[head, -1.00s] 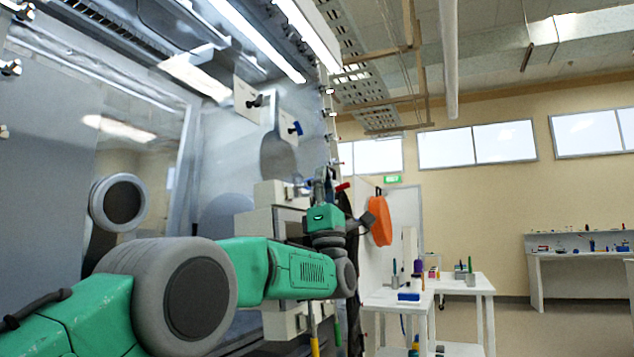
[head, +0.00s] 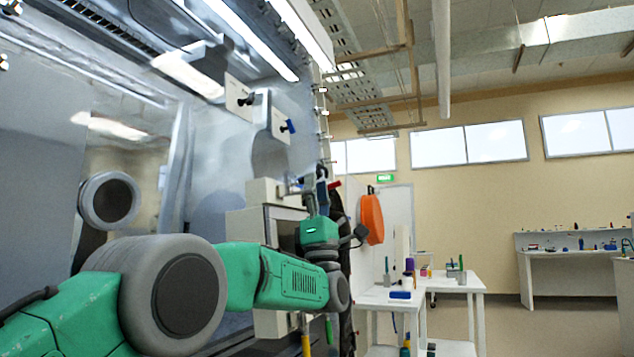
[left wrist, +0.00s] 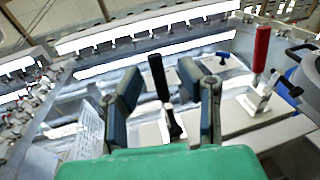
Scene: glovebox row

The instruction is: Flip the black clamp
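The black clamp, with its upright black handle (left wrist: 158,77), stands between the two fingers of my left gripper (left wrist: 163,98) in the left wrist view. The fingers are apart, with a gap visible on both sides of the handle. In the head view my left gripper (head: 317,190) points up beside the glovebox front, and its fingers are small there. I cannot make out the black clamp between them in that view. My right gripper is in neither view.
A red-handled clamp (left wrist: 261,50) stands to the right of the black one, and a blue-handled knob (left wrist: 222,55) sits behind. The head view shows black (head: 246,99) and blue (head: 289,126) knobs on white plates. A white table (head: 440,287) stands clear to the right.

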